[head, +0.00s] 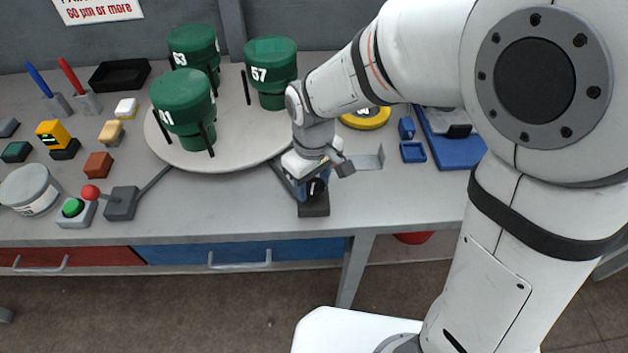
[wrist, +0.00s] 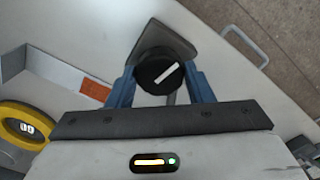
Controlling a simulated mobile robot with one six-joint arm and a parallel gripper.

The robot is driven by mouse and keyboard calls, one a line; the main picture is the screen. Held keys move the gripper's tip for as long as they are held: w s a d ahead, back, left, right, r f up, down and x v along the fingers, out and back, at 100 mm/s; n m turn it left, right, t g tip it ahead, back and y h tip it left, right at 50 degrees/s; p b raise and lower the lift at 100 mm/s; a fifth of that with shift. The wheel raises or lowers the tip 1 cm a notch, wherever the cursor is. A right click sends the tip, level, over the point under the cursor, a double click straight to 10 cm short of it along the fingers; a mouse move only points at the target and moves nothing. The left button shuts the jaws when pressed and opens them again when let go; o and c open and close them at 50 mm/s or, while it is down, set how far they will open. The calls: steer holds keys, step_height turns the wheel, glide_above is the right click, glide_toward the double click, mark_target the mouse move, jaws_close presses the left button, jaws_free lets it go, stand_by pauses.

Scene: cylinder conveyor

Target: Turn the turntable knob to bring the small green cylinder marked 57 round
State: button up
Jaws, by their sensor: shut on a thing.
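The round pale turntable (head: 222,160) carries three green cylinders. The cylinder marked 57 (head: 270,72) stands at its back right, the one marked 41 (head: 183,108) at the front left, and the one marked 53 (head: 194,48) at the back. My gripper (head: 311,190) is at the front right of the turntable, pointing down at the knob's base (head: 314,208). In the wrist view the black knob (wrist: 164,72) with a white pointer line sits between the blue fingers of my gripper (wrist: 163,85), which is shut on it. In the head view the gripper mostly hides the knob.
A yellow tape-like ring (head: 366,118) and a blue tray (head: 452,148) lie to the right. The table's front edge is close to the knob.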

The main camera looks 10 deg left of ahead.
mark_target(313, 185)
steer(key=shift+n, duration=3.7)
stand_by(1.8)
stand_by(0.7)
steer(key=o, duration=1)
steer(key=shift+r, duration=3.9)
